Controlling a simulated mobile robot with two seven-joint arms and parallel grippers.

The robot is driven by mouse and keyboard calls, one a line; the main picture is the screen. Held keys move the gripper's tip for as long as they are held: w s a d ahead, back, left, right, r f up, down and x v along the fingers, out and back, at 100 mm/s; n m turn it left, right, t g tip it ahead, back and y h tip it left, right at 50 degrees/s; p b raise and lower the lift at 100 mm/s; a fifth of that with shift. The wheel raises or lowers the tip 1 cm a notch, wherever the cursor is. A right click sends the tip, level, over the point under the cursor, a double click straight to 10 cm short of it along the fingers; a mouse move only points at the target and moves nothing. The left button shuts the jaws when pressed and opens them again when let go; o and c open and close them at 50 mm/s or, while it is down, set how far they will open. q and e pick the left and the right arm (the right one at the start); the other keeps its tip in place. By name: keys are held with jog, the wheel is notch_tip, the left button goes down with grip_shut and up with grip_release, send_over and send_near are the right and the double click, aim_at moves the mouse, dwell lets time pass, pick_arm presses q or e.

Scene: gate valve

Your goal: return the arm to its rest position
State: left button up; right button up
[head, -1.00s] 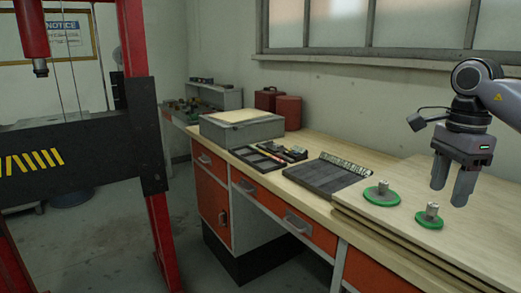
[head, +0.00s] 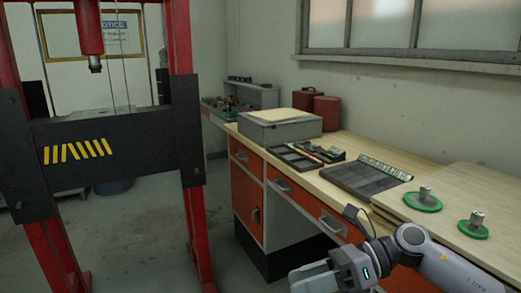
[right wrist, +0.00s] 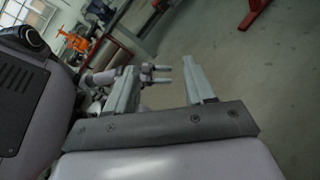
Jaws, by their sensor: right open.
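My right gripper (head: 318,276) is low in the head view, in front of the orange drawers and below the bench top, pointing left. In the right wrist view its two fingers (right wrist: 159,68) are apart with nothing held between them. Two green handwheel parts (head: 423,203) (head: 473,226) with grey metal hubs sit on the wooden boards, well apart from the gripper. A small pronged shape (right wrist: 162,74), apparently my left gripper, shows beyond the right fingers; its jaw state is unclear.
The workbench (head: 335,160) runs along the wall with a grey box (head: 280,128), a tool tray (head: 306,154), a dark mat (head: 366,178) and red canisters (head: 326,113). A red press frame (head: 183,120) stands left. Bare floor (head: 145,235) lies between press and bench.

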jog(key=s+d+f+m+t+h, duration=0.15)
jog(key=f+m+t, duration=0.4)
jog(key=m, duration=0.65)
jog(key=d+f+m+t+h, duration=0.2)
jog(key=f+m+t+h, duration=0.15)
jog(key=m+t, duration=0.6)
jog(key=s+d+f+m+t+h, duration=0.1)
jog(key=d+f+m+t, duration=0.3)
jog(key=m, duration=1)
jog(key=s+d+f+m+g+h, duration=0.2)
jog(key=s+f+m+g+h, duration=0.1)
jog(key=s+f+m, duration=0.2)
jog(key=s+d+f+m+g+h, duration=0.2)
jog(key=s+f+m, duration=0.4)
jog(key=s+f, duration=0.3)
jog(key=shift+d+f+g+h, duration=0.4)
jog(key=shift+f+g+h, duration=0.3)
jog(key=shift+f+g, duration=0.2)
